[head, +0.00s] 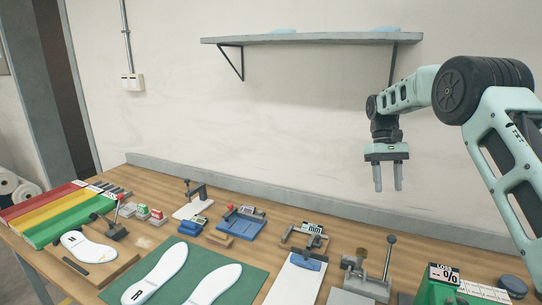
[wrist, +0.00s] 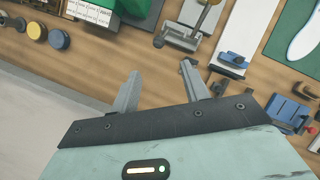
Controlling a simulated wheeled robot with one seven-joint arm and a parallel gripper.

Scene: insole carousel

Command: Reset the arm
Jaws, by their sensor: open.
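My gripper (head: 388,178) hangs in the air above the right part of the workbench, fingers pointing down. It is open and empty, with a clear gap between its two fingers. In the wrist view my gripper (wrist: 160,85) shows both fingers apart with only the bench top behind them. My arm comes in from the right side of the head view and bends down to the gripper. Nothing touches the fingers.
The wooden bench (head: 150,168) holds a green mat (head: 252,279) with two white insoles, a metal lever clamp (head: 362,278), a white board with a blue clamp (head: 298,272), and coloured strips (head: 60,214) at left. A wall shelf (head: 310,39) hangs behind my arm.

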